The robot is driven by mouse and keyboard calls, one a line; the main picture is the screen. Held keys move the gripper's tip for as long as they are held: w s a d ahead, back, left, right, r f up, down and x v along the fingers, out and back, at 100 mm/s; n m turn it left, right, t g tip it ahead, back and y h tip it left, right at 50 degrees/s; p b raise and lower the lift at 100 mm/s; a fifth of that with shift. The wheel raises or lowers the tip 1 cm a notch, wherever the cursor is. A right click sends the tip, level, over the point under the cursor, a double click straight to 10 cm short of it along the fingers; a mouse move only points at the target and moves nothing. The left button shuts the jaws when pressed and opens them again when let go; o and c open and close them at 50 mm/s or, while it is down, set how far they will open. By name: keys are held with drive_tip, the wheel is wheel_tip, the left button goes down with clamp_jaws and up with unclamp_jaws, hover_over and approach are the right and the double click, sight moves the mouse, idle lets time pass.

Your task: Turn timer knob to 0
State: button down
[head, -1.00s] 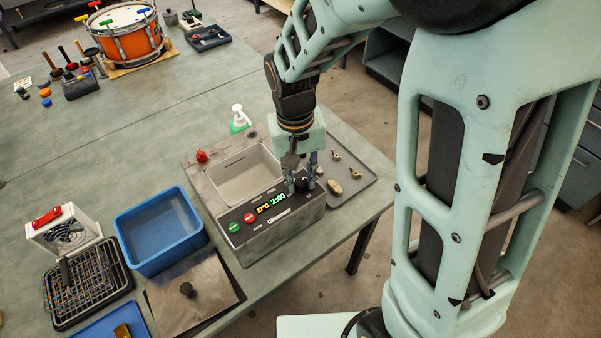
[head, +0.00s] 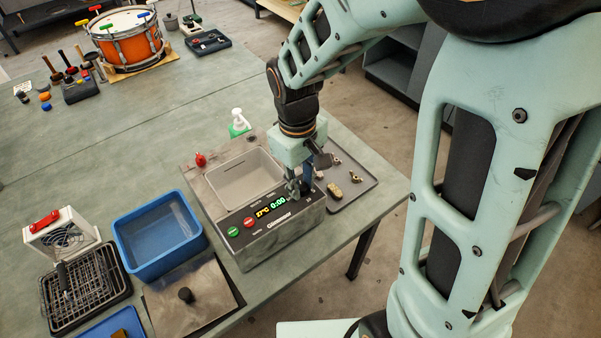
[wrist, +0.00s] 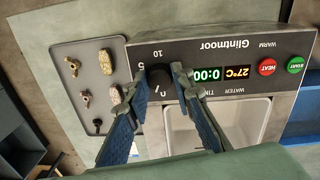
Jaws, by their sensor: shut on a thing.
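The ultrasonic-style cleaner (head: 235,215) stands on the bench with its open grey basin and a front control panel. Its display (wrist: 207,75) reads 27°C and time 0:00 in the wrist view. The dark round timer knob (wrist: 160,77) sits beside the display, with dial marks 0, 5 and 10 near it. My gripper (wrist: 163,72) is shut on the knob, one blue-padded finger on each side of it. In the head view my gripper (head: 299,193) is over the right end of the panel and hides the knob.
A grey tray (head: 362,183) with several small metal parts lies right of the cleaner. A blue bin (head: 150,255), wire basket (head: 75,290) and flat metal lid (head: 210,305) are to the left. A soap bottle (head: 238,120) stands behind.

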sight(301, 188)
drive_tip(key=shift+w+r+n+p, duration=0.1)
drive_tip(key=shift+n+p, duration=0.25)
drive_tip(key=shift+n, duration=1.85)
drive_tip(key=c, duration=1.7)
unclamp_jaws()
drive_tip(key=shift+o, duration=0.2)
wheel_tip(301, 188, up, 12)
drive_tip(key=shift+s, duration=0.35)
